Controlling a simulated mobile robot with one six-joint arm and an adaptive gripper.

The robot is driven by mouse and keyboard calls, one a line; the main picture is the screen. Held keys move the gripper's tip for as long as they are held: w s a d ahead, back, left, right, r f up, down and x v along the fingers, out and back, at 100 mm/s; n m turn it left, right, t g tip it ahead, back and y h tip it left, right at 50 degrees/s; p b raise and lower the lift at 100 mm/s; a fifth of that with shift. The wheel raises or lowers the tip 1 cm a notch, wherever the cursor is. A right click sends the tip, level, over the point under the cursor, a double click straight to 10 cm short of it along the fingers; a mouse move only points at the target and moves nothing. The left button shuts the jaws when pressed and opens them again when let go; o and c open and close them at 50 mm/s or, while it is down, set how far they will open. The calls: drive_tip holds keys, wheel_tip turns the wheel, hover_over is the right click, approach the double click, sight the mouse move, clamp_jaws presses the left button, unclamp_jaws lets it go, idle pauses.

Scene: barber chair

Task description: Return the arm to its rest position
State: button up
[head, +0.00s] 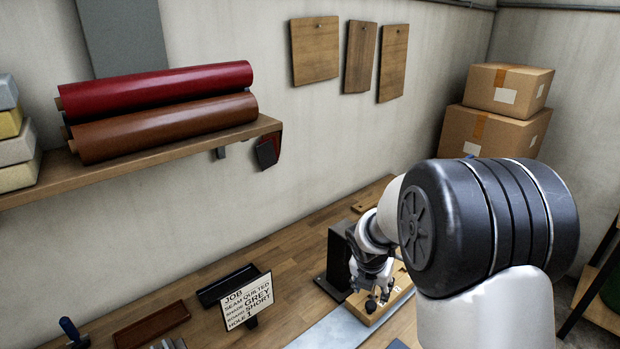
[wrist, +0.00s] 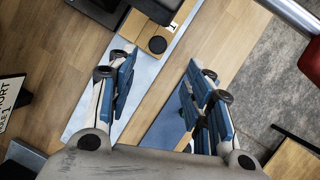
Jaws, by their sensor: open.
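My gripper (head: 372,300) is low over the wooden workbench (head: 290,258) in the head view, at a wooden block with dark round parts (head: 392,298). In the wrist view my gripper (wrist: 162,95) has its two blue-padded fingers spread wide apart, with nothing held between them. Bare wood and pale blue-grey strips show below and between the fingers. My white and black arm covers much of the right side of the head view and hides part of the bench. I cannot tell whether a fingertip touches the block.
A black stand (head: 338,262) is close behind my gripper. A job card (head: 247,301), a black tray (head: 222,287) and a brown tray (head: 152,326) are to the left. A shelf (head: 150,155) holds leather rolls. Boxes (head: 492,132) are stacked at the back right.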

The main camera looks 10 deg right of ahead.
drive_tip(key=s+a+r+m, duration=0.3)
drive_tip(key=s+r+m, duration=1)
drive_tip(key=s+a+r+m+y, duration=0.1)
drive_tip(key=s+a+m, duration=0.1)
drive_tip(key=s+m, duration=0.6)
drive_tip(key=s+a+r+m+y+b, duration=0.1)
drive_tip(key=s+a+m, duration=0.1)
drive_tip(key=s+m, duration=0.5)
drive_tip(key=s, duration=0.3)
drive_tip(key=shift+a+r+m+t+y, duration=0.3)
drive_tip(key=shift+a+m+t, duration=0.1)
drive_tip(key=shift+c, duration=0.2)
